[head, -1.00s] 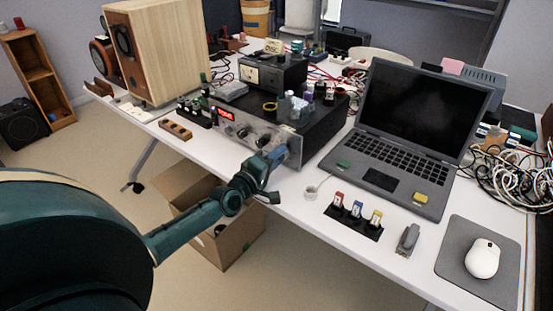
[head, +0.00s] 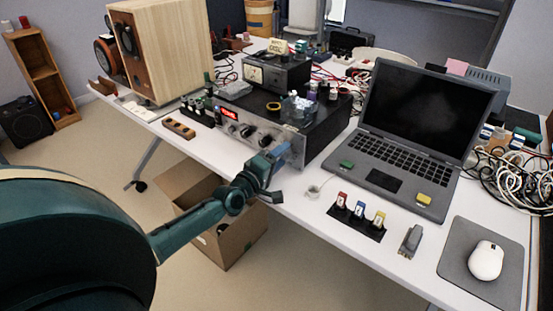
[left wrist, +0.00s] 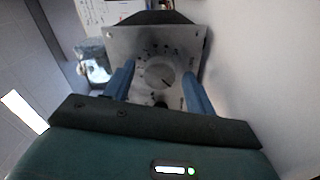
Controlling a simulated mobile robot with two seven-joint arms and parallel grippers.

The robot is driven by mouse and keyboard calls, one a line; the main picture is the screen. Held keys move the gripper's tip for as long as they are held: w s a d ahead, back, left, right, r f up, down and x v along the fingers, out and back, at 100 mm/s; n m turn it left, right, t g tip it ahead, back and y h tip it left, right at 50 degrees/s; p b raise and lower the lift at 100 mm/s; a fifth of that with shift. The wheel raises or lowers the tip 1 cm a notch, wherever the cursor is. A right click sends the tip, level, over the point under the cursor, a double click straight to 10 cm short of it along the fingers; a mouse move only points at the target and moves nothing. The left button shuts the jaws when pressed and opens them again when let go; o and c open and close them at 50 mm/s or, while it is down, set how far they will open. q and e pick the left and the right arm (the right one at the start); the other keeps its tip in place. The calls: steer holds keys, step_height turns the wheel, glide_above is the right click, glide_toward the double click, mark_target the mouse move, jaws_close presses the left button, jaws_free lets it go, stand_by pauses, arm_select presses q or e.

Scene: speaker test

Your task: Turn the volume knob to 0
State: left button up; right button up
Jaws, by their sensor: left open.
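The volume knob (left wrist: 158,76) is a round silver dial on a metal front panel in the left wrist view, with a ring of marks around it and a dark pointer line towards its lower right. My left gripper (left wrist: 158,82) is open, its blue fingers on either side of the knob with gaps visible. I cannot tell how far the tips are from the panel. In the head view my left gripper (head: 274,166) is at the right end of the black amplifier's front (head: 258,133) and hides the knob there. My right gripper is not in view.
Smaller knobs (head: 247,131) and a red display (head: 230,115) are left of my gripper. Glass and small bottles (head: 297,109) stand on the amplifier. A laptop (head: 412,130) and a rack of coloured items (head: 357,214) are to the right. An open cardboard box (head: 238,241) is below.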

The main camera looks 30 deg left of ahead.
arm_select(q)
steer(key=s+a+p, duration=0.1)
steer(key=s, duration=1.2)
steer(key=shift+s, duration=0.1)
